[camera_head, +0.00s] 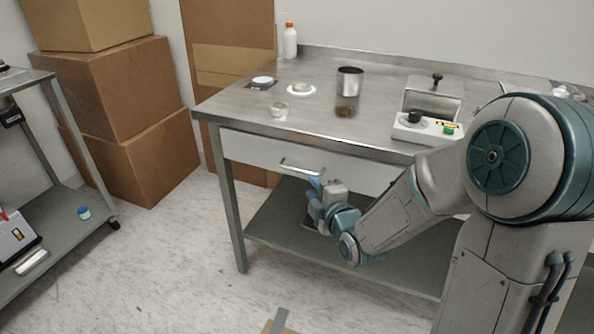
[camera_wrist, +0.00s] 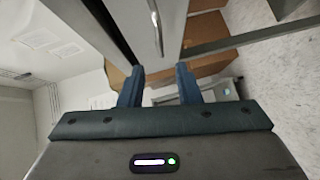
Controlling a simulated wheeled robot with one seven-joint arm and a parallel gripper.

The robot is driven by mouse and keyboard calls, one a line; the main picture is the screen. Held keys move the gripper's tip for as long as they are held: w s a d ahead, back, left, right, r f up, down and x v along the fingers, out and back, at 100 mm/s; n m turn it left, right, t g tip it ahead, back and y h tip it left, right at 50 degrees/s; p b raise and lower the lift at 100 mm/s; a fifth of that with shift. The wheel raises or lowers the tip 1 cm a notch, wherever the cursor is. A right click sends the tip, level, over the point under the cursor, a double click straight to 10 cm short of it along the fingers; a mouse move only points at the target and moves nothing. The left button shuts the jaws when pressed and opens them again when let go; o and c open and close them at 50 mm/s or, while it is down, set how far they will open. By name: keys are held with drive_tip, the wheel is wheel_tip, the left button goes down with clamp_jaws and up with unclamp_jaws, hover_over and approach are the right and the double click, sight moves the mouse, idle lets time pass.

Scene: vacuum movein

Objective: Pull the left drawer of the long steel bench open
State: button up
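The long steel bench (camera_head: 235,108) stands against the back wall. Its left drawer (camera_head: 252,152) is a pale front panel under the top and looks flush with the frame. The drawer's bar handle (camera_head: 298,168) is on this panel, and it also shows in the wrist view (camera_wrist: 156,28), beyond my fingers. My gripper (camera_head: 316,184) is just below and in front of the handle's right end. In the wrist view my gripper (camera_wrist: 160,76) has its two fingers well apart with nothing between them. The handle appears clear of the fingers.
A cart (camera_head: 60,225) is at far left. The floor before the bench's left end is mostly clear.

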sight(298, 171)
drive_tip(key=b+x, duration=0.1)
drive_tip(key=x, duration=1)
drive_tip(key=shift+f, duration=0.1)
clamp_jaws()
